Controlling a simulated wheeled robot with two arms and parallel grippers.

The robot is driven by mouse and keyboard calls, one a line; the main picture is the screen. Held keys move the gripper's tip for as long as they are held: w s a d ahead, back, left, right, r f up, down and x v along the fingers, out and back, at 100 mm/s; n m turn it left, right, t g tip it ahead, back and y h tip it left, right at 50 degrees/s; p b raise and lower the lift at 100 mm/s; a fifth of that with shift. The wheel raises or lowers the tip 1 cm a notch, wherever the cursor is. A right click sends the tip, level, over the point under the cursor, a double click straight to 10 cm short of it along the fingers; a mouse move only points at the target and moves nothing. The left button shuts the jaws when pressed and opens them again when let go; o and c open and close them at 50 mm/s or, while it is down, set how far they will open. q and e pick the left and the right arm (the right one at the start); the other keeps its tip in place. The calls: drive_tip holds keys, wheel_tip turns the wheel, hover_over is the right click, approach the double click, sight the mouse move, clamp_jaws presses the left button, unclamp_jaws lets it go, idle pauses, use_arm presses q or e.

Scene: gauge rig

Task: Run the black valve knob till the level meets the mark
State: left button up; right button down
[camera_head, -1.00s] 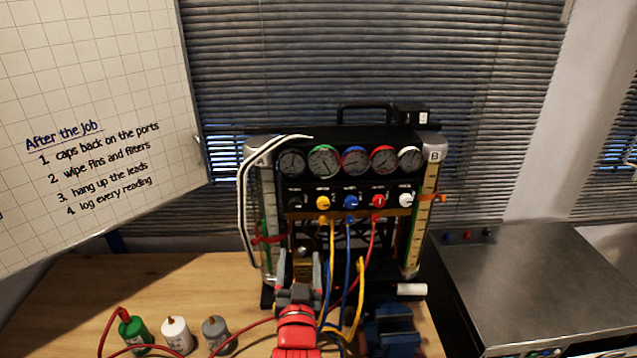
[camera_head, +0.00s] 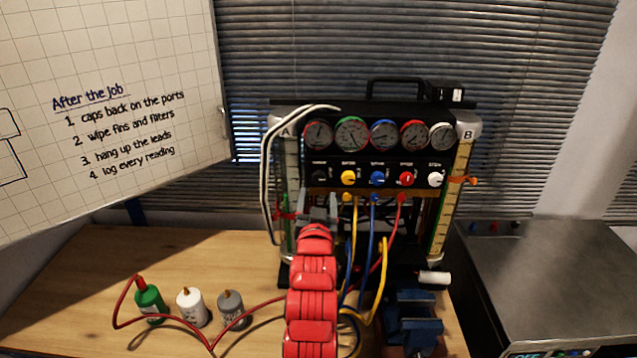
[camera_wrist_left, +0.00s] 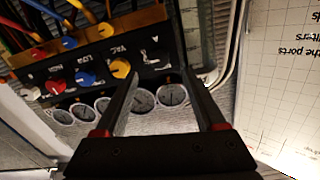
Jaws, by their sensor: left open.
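The black valve knob (camera_head: 319,177) is at the left end of the knob row on the black gauge rig (camera_head: 390,108). It also shows in the left wrist view (camera_wrist_left: 154,58), beyond my fingertips. My left gripper (camera_head: 318,200) is open and empty, its fingers just below the knob in the head view and apart from it. Its fingers also show in the left wrist view (camera_wrist_left: 162,74). Sight tube A (camera_head: 292,160) has a red clip (camera_head: 287,215); tube B (camera_head: 455,190) has an orange marker (camera_head: 462,180). I cannot make out the liquid level reliably. My right gripper is out of view.
Yellow (camera_head: 348,177), blue (camera_head: 377,178), red (camera_head: 406,178) and white (camera_head: 435,179) knobs sit beside it. Coloured hoses hang below. A blue vise (camera_head: 412,322) and bottles (camera_head: 191,306) stand on the wooden bench (camera_head: 90,285). Its left part has free room.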

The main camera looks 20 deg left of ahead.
sight(319, 180)
use_arm(q)
drive_tip(key=shift+p+x, duration=1)
drive_tip(key=shift+x, duration=2.1)
drive_tip(key=shift+f, duration=0.15)
drive_tip(key=shift+c, duration=0.4)
clamp_jaws()
